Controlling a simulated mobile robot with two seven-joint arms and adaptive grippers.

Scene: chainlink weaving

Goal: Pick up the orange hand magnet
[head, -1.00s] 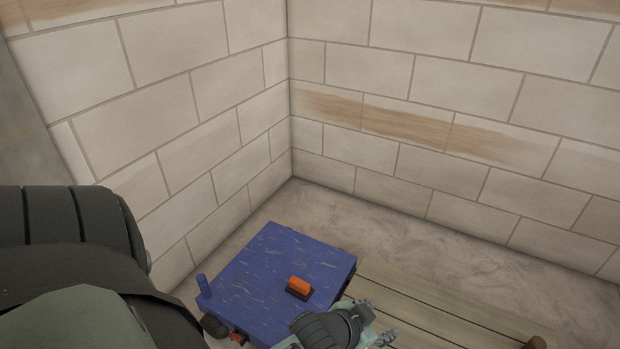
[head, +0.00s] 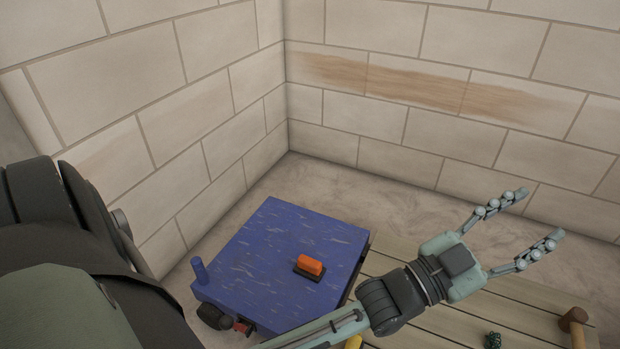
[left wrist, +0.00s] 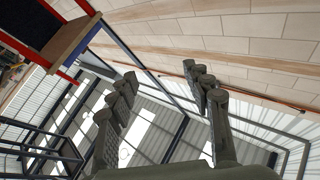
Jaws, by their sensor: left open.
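The orange hand magnet (head: 311,265) has an orange grip on a dark base. It sits on the blue tabletop (head: 265,235), toward its right side, in the head view. My left gripper (head: 541,214) is raised at the right of the head view, with its two fingers spread wide and nothing between them. It is apart from the magnet, well to the right of it, and points up and right. The left wrist view shows the same spread fingers (left wrist: 165,88) against the wall and roof, without the magnet. My right gripper is not in view.
A slatted wooden bench (head: 460,325) stands right of the blue table. A wooden mallet-like object (head: 573,320) and a small dark green item (head: 493,340) lie on it. A blue peg (head: 199,270) stands at the table's left corner. Block walls (head: 400,80) meet behind.

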